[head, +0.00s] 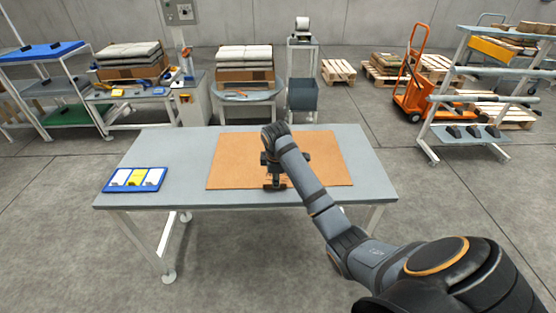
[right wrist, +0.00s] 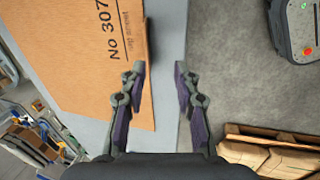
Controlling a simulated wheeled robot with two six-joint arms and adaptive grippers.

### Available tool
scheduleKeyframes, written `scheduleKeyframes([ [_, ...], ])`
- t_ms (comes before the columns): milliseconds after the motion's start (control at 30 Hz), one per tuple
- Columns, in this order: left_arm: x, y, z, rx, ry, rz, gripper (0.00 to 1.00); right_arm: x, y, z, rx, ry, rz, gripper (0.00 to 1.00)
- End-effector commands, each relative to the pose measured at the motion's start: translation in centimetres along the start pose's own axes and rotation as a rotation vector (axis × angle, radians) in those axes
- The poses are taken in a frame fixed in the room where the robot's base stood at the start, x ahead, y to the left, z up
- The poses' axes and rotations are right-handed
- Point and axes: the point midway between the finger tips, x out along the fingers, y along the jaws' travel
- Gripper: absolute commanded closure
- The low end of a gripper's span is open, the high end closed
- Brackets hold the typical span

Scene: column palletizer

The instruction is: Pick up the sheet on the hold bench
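A flat brown cardboard sheet (head: 233,163) lies on the grey bench (head: 155,150), covering its middle and right part. In the right wrist view the sheet (right wrist: 85,50) carries dark print reading "No 307", and its edge runs close to the bench edge (right wrist: 165,45). My right gripper (head: 275,186) is over the sheet's front edge in the head view. In the right wrist view the right gripper (right wrist: 159,68) is open and empty, one finger by the sheet's edge and the other towards the bench edge. Contact with the sheet cannot be told. My left gripper is not in view.
A blue-framed board with yellow and white cards (head: 136,180) lies at the bench's left. Behind stand a shelf rack (head: 45,90), tables with stacked sheets (head: 245,75), an orange hand truck (head: 412,95) and a grey rack (head: 470,110). The floor in front is clear.

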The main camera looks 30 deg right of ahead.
Motion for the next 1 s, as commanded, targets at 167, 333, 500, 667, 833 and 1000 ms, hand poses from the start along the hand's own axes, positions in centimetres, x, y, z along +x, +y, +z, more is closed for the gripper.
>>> scheduleKeyframes([
  [167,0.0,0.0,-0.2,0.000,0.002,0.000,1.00,-1.2,2.1,-0.1,-0.057,0.000,-0.011,0.69],
  [333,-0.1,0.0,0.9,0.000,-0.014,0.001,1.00,-0.1,2.1,-0.1,-0.060,-0.001,-0.015,0.69],
  [500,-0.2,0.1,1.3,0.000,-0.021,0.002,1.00,2.9,2.1,-0.1,-0.058,-0.001,-0.015,0.69],
  [667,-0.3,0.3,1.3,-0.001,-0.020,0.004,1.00,4.1,2.1,-0.1,-0.059,0.000,-0.012,0.69],
  [833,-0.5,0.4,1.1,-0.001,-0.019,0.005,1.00,5.1,2.1,0.0,-0.058,-0.001,-0.015,0.69],
  [1000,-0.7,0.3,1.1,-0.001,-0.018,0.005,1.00,8.2,2.2,0.1,-0.057,-0.001,-0.015,0.69],
])
